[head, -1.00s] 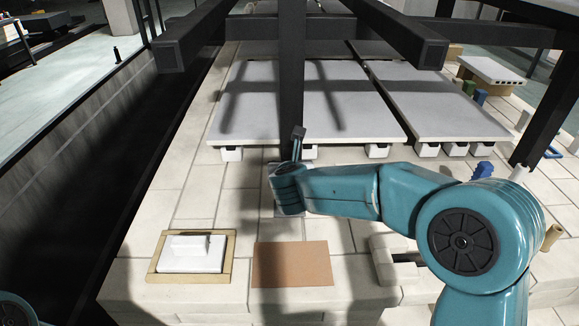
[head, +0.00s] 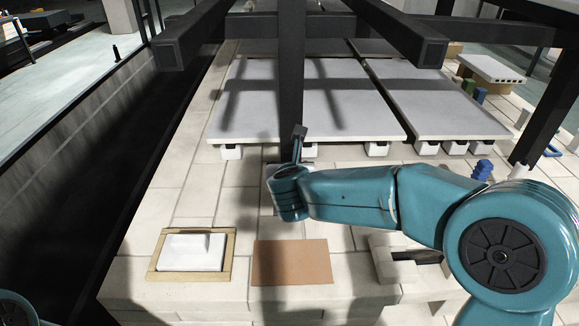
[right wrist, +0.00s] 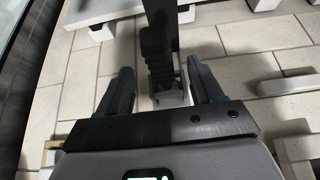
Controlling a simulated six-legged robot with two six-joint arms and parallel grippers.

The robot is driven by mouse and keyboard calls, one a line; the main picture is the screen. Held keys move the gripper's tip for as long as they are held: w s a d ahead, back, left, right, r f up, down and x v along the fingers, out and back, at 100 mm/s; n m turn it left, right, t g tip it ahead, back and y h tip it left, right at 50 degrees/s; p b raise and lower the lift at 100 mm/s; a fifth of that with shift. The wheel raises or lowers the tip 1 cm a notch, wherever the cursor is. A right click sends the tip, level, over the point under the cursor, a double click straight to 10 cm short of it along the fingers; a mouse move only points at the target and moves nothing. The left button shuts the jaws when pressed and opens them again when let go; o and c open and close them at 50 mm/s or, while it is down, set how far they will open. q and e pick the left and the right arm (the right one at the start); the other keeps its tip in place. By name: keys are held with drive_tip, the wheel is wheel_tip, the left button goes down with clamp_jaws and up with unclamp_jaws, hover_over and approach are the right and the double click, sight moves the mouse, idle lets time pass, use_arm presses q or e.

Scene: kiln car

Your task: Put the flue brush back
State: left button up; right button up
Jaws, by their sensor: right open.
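My right gripper (head: 298,150) reaches over the brickwork at the foot of the black centre post, largely hidden behind my own wrist in the head view. In the right wrist view the gripper (right wrist: 160,70) is open, with one finger on each side of a dark, stepped and ridged upright thing (right wrist: 157,48). I cannot tell whether this is the flue brush or part of the post. A gap shows between it and each finger. No other thing in view is clearly the brush. My left gripper is out of view.
A wood-framed tray (head: 154,270) holding a white block (head: 190,252) and a terracotta tile (head: 291,263) lie in front. A pale block with a dark slot (head: 405,256) is right of them. Grey kiln shelves (head: 270,100) stand behind on white props. Overhead black beams (head: 390,30) limit height.

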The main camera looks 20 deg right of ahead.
drive_tip(key=shift+v, duration=2.15)
drive_tip(key=p+v, duration=0.4)
drive_tip(key=v, duration=1.2)
drive_tip(key=shift+s+r, duration=0.1)
